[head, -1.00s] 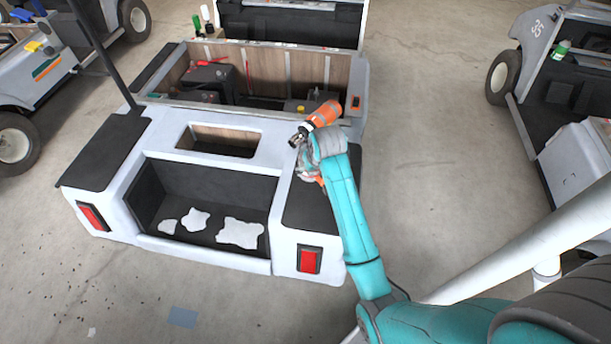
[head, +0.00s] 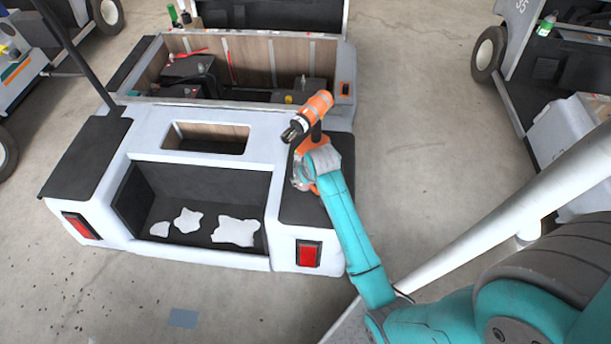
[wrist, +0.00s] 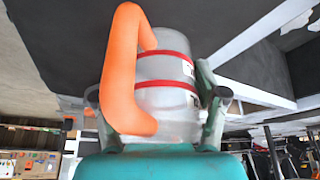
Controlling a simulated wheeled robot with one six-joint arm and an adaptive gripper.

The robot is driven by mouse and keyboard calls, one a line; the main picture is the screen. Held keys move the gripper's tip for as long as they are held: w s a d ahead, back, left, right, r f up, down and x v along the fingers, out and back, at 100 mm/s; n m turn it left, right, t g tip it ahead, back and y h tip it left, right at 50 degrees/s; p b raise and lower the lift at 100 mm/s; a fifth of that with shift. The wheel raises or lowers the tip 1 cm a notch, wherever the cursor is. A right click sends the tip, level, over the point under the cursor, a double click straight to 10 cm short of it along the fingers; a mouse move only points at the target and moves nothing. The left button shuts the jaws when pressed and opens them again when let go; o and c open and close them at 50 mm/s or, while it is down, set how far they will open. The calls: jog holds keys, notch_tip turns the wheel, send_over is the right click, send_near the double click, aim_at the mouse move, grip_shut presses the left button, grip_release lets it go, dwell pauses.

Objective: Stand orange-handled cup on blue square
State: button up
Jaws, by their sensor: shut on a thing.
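The orange-handled cup shows close up in the wrist view (wrist: 172,68). It is pale grey with red bands, and its thick orange handle is on the left. My gripper (wrist: 155,98) is shut around its body, one finger on each side. In the head view my gripper (head: 306,172) is over the dark pad at the cart's rear right corner, and it mostly hides the cup. I cannot tell whether the cup touches the pad. The blue square (head: 183,318) lies flat and bare on the floor, in front of the cart's rear and left of my arm.
An orange drill (head: 315,106) stands just behind my gripper on the cart (head: 135,150). The cart's open bay holds dark boxes. White patches (head: 236,232) lie in its rear recess. A white pole (head: 480,265) crosses at right. The floor around the blue square is clear.

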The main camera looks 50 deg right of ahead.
jog(key=shift+f, duration=0.1)
jog(key=o, duration=1.1)
jog(key=shift+o, duration=0.2)
jog(key=v, duration=1.2)
jog(key=s+a+f+n+t, duration=0.1)
jog(key=s+a+f+t, duration=0.1)
jog(key=s+a+f, duration=0.4)
jog(key=s+a+r+n+t, duration=0.1)
jog(key=s+a+r+t, duration=0.2)
jog(key=s+a, duration=0.2)
jog(key=s+a+r+n+t, duration=0.1)
jog(key=s+a, duration=0.4)
jog(key=s, duration=0.5)
jog(key=shift+s+a+r+t+y, duration=0.15)
jog(key=shift+a+r+t+y, duration=0.2)
jog(key=shift+r+t, duration=0.6)
jog(key=s+r+t, duration=0.1)
jog(key=s+r, duration=0.1)
jog(key=r, duration=0.1)
jog(key=s+a+r+n+t, duration=0.1)
jog(key=s+r, duration=0.2)
jog(key=s+a+r+t+y, duration=0.1)
jog(key=s+r, duration=0.2)
jog(key=shift+a+r, duration=0.15)
jog(key=shift+c, duration=1.1)
